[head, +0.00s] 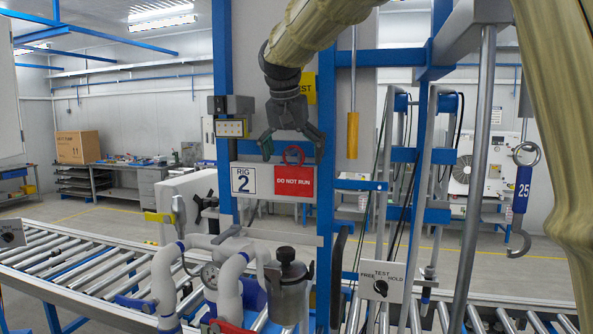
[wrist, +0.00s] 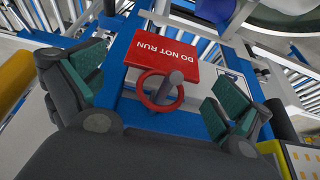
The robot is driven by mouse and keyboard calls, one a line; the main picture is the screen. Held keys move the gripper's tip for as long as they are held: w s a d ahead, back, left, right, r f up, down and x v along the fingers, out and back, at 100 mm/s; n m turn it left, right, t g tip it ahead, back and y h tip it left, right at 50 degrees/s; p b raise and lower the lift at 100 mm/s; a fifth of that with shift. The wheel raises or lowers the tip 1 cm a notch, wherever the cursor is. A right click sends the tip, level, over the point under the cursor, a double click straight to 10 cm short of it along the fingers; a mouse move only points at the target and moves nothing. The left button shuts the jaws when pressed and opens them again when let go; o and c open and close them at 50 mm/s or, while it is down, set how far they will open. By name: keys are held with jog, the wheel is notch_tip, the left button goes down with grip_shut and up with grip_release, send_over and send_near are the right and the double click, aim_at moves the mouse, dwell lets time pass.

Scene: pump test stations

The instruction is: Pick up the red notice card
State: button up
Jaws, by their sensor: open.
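In the wrist view the card (wrist: 163,45) appears upside down, with the red ring (wrist: 160,92) around a grey peg (wrist: 170,88). My gripper (head: 294,150) is open just above the card, with its fingertips on either side of the ring in the head view. In the wrist view my gripper (wrist: 155,95) has its green-padded fingers well apart, one each side of the ring, and nothing is between them but the ring and peg area.
The "RIG 2" sign (head: 244,180) is left of the card. A yellow handle (head: 352,135) hangs to the right.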

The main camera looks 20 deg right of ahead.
aim_at(294, 167)
jog(key=w+f, duration=0.1)
jog(key=w, duration=0.1)
jog(key=w+f+p, duration=0.1)
jog(key=w+f, duration=0.1)
jog(key=shift+w+d+f, duration=0.1)
jog(key=shift+w+f, duration=0.05)
jog(key=shift+w, duration=0.15)
jog(key=s, duration=0.3)
jog(key=s+r, duration=0.1)
jog(key=s, duration=0.1)
jog(key=shift+d+r, duration=0.1)
jog(key=shift+d, duration=0.15)
jog(key=shift+s+d, duration=0.1)
jog(key=shift+c, duration=0.6)
jog(key=w, duration=0.1)
jog(key=w+f, duration=0.1)
jog(key=w, duration=0.1)
jog(key=shift+a+f, duration=0.3)
jog(key=c, duration=0.7)
jog(key=shift+s+d+r, duration=0.1)
jog(key=shift+s+r, duration=0.2)
jog(key=shift+s, duration=0.35)
jog(key=shift+c, duration=0.7)
jog(key=shift+w, duration=0.1)
jog(key=shift+c, duration=0.2)
